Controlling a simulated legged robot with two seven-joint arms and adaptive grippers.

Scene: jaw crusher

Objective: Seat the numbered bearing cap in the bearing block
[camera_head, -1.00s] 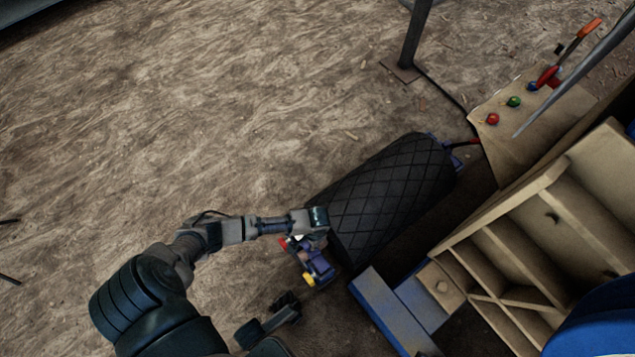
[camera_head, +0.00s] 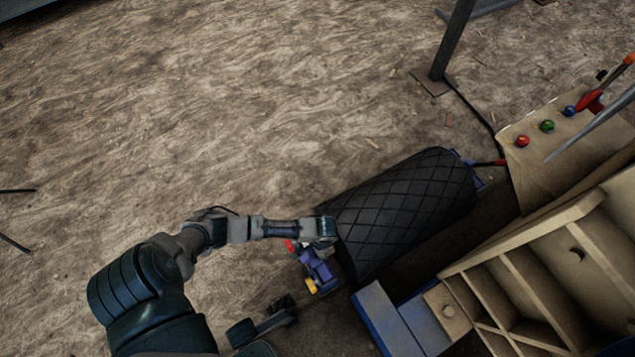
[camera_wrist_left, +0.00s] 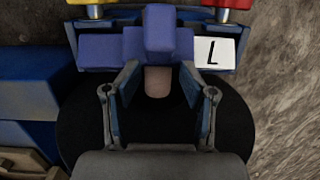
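The bearing block (camera_head: 320,270) is purple-blue with red and yellow parts, at the near end of the black, diamond-patterned roller (camera_head: 405,210). In the left wrist view a purple T-shaped piece (camera_wrist_left: 160,35), apparently the bearing cap, crosses the top; a white label "L" (camera_wrist_left: 214,54) is at its right. A brownish round shaft end (camera_wrist_left: 158,82) shows below its middle. My left gripper (camera_wrist_left: 159,70) has its fingers apart, on either side of the shaft end and just below the purple piece. In the head view my left gripper (camera_head: 327,232) is beside the block. Whether the cap is fully seated is unclear.
A blue frame beam (camera_head: 385,318) and a tan compartmented housing (camera_head: 550,270) stand to the right. A panel with coloured buttons (camera_head: 547,126) is at upper right. A dark post (camera_head: 455,40) rises behind the roller. Bare ground is open at left.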

